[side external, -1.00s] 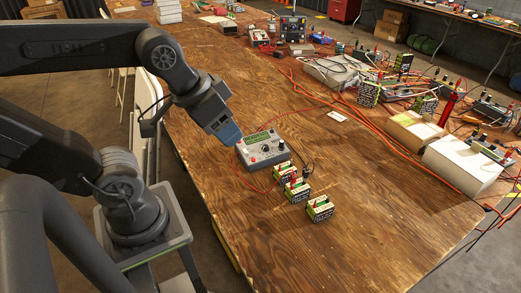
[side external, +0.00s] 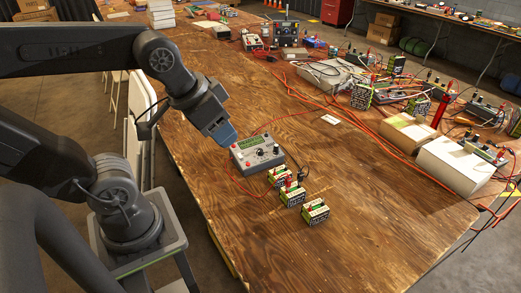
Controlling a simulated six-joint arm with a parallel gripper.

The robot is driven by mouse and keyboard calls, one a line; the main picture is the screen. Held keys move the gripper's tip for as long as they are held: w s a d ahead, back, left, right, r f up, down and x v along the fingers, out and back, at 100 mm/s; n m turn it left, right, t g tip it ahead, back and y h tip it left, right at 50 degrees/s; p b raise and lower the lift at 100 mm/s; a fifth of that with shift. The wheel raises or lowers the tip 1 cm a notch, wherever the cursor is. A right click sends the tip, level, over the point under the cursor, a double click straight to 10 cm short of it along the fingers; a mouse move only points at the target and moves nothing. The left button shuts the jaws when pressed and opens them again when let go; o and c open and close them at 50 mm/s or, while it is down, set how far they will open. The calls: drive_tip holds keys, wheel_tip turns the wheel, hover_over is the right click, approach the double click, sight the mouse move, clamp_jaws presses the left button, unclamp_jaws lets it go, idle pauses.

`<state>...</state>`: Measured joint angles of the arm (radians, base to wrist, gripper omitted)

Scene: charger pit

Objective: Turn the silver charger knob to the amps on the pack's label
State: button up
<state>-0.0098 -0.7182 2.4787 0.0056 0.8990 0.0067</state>
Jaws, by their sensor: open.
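The grey charger (side external: 243,157) sits on the wooden bench, with a greenish display, a red part at its near left and a small knob (side external: 260,152) on its face. The knob's pointer and scale are too small to read. My gripper (side external: 226,136), with blue fingers, is just above and left of the charger's back left corner, apart from the knob. The gap between its fingers is hard to see. Several green-and-black packs (side external: 315,213) stand in a row in front of the charger. One has leads joined to it. The label figures are not legible.
Red cables run over the bench (side external: 360,215) and around the charger. White boxes (side external: 455,163), more packs and electrical gear crowd the right and back. A small white card (side external: 330,119) lies behind the charger. The front right of the bench is clear.

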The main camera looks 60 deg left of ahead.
drive_tip(key=w+a+g+y, duration=0.1)
drive_tip(key=w+a+g, duration=0.1)
drive_tip(key=w+a, duration=0.35)
drive_tip(key=g+y, duration=0.1)
drive_tip(key=g, duration=0.3)
hover_over(260, 150)
drive_tip(key=d, duration=0.3)
wheel_tip(260, 150, down, 17)
drive_tip(key=a+f, duration=0.1)
drive_tip(key=f, duration=0.8)
drive_tip(key=a+f, duration=0.1)
drive_tip(key=f, duration=0.4)
drive_tip(key=shift+a, duration=0.35)
clamp_jaws()
